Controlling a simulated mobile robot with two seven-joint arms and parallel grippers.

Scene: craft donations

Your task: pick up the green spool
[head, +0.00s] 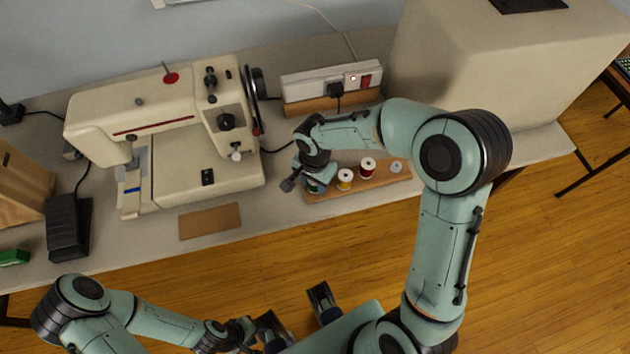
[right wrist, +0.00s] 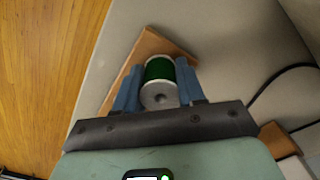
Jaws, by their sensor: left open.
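The green spool (right wrist: 158,70) has pale ends and stands between the two blue fingers of my right gripper (right wrist: 157,78) in the right wrist view. The fingers lie close along both its sides; whether they press on it is not clear. In the head view my right gripper (head: 313,185) is at the left end of the wooden spool board (head: 380,182) and mostly covers the green spool. The board also shows behind the spool in the right wrist view (right wrist: 152,42). My left gripper (head: 296,314) is open and empty, low in the head view, away from the table top.
A yellow spool (head: 345,179), a red spool (head: 367,168) and a pale spool (head: 396,167) stand on the board. A sewing machine (head: 180,130) stands left, a power strip (head: 325,85) behind, a large beige box (head: 500,60) right. A brown card (head: 210,221) lies near the front edge.

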